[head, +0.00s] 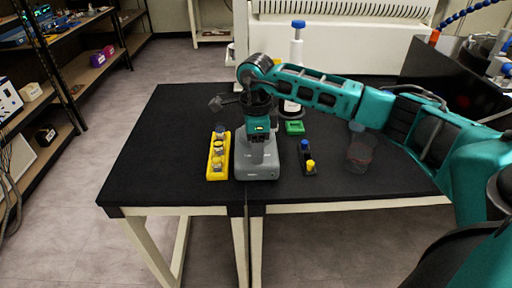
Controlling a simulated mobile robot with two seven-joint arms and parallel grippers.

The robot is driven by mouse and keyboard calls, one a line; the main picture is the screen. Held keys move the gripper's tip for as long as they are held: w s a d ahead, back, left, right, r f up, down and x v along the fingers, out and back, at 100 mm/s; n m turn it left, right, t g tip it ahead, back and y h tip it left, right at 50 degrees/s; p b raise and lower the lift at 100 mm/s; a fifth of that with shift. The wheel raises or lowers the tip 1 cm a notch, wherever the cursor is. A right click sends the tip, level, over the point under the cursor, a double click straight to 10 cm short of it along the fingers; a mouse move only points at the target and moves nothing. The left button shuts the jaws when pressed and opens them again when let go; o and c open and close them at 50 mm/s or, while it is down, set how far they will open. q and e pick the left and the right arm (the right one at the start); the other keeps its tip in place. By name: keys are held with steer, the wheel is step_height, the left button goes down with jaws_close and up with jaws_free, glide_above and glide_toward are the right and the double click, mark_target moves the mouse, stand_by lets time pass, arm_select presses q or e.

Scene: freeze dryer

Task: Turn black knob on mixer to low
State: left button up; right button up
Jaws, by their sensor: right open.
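The mixer (257,172) is a grey unit near the front edge of the black table. My right arm comes in from the right, and its wrist bends down above the mixer. The right gripper (258,150) points down in front of the mixer's upper part and is open. Its fingers are small and dark here, and I cannot tell whether they touch the mixer. The black knob cannot be made out; the gripper covers that part of the mixer. My left gripper is not in view.
A yellow rack (217,166) stands close to the mixer's left. To its right are a black holder with a yellow-topped piece (310,165), a green block (294,128) and a clear beaker (360,154). The table's left part is clear.

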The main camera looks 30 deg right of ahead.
steer(key=shift+f, duration=0.35)
steer(key=shift+c, duration=0.4)
jaws_close()
